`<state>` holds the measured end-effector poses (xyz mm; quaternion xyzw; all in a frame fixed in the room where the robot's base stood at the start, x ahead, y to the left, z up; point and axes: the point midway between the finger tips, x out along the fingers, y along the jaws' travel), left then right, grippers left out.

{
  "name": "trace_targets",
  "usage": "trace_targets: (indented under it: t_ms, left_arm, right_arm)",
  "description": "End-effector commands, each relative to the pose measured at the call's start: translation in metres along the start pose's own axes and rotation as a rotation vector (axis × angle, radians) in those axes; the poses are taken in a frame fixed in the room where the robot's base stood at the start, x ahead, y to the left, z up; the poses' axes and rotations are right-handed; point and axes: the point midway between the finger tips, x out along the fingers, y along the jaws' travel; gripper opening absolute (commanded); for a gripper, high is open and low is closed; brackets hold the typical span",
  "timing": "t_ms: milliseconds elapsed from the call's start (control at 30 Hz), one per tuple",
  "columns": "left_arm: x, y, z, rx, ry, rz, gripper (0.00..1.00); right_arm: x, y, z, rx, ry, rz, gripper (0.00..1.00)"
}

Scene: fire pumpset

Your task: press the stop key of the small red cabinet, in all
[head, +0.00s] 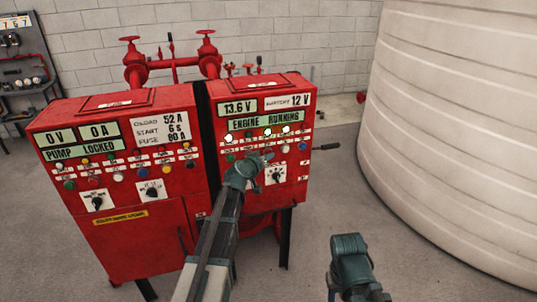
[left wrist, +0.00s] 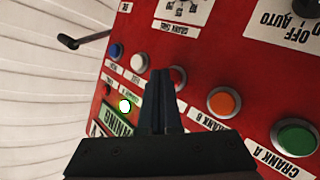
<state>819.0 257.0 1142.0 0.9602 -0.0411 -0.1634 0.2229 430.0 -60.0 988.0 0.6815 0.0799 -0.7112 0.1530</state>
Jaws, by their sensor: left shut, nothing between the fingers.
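The small red cabinet (head: 262,110) stands right of a larger one in the head view, its display reading "ENGINE RUNNING". My left gripper (head: 268,157) is in front of its button rows, shut and empty. In the left wrist view the shut fingers (left wrist: 163,80) overlap the left side of a red button (left wrist: 179,78), between a white button (left wrist: 139,62) and an orange one (left wrist: 222,102). The fingers hide any label below the red button, so I cannot read which key is "stop". Whether the tips touch it is unclear. My right gripper's fingers do not show.
The larger cabinet (head: 120,215) reads "PUMP LOCKED". A black lever (head: 327,147) sticks out from the small cabinet's right side. Red valves and pipes (head: 170,62) stand behind. A big pale tank (head: 450,130) fills the right. Floor between the tank and small cabinet is clear.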

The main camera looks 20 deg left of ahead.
Motion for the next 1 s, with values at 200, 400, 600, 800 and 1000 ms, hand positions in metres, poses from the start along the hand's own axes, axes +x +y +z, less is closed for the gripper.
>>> trace_targets:
  t_ms: [200, 400, 600, 800, 1000]
  left_arm:
    - [0.0018, -0.0014, -0.0013, 0.000, 0.000, 0.000, 0.00]
    - [0.0034, -0.0026, -0.0025, 0.000, 0.000, 0.000, 0.00]
    - [0.0050, -0.0038, -0.0038, 0.000, 0.000, 0.000, 0.00]
    - [0.0057, -0.0045, -0.0044, 0.000, 0.001, -0.001, 0.00]
    - [0.0056, -0.0044, -0.0044, 0.000, 0.001, -0.001, 0.00]
  right_arm:
    - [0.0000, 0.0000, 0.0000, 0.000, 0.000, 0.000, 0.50]
    - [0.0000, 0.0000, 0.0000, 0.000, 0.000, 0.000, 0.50]
    - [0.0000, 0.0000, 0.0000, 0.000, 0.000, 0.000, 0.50]
    - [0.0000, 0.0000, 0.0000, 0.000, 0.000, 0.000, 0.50]
    - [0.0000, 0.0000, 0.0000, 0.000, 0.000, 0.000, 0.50]
